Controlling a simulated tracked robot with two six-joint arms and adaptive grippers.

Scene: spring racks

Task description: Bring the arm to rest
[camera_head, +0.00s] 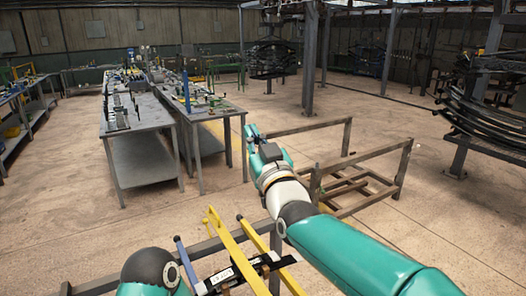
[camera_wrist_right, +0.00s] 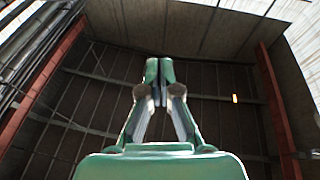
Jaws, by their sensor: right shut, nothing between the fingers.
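My right arm (camera_head: 365,250) is teal and white and reaches from the bottom right up to the middle of the head view. Its gripper (camera_head: 250,133) is held out in the air, in front of the workbench's right end and left of a brown metal frame. In the right wrist view the gripper (camera_wrist_right: 158,72) has its two fingers together, with nothing between them, and points up toward the wall and roof. Part of my left arm (camera_head: 150,272) shows at the bottom edge. My left gripper is out of view.
An empty brown metal rack (camera_head: 345,192) stands right of my right gripper. Yellow bars (camera_head: 236,250) and a rail lie close below the right arm. Workbenches (camera_head: 140,160) with tools stand at left. Dark springs (camera_head: 490,105) hang on a rack at right. Open floor lies between.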

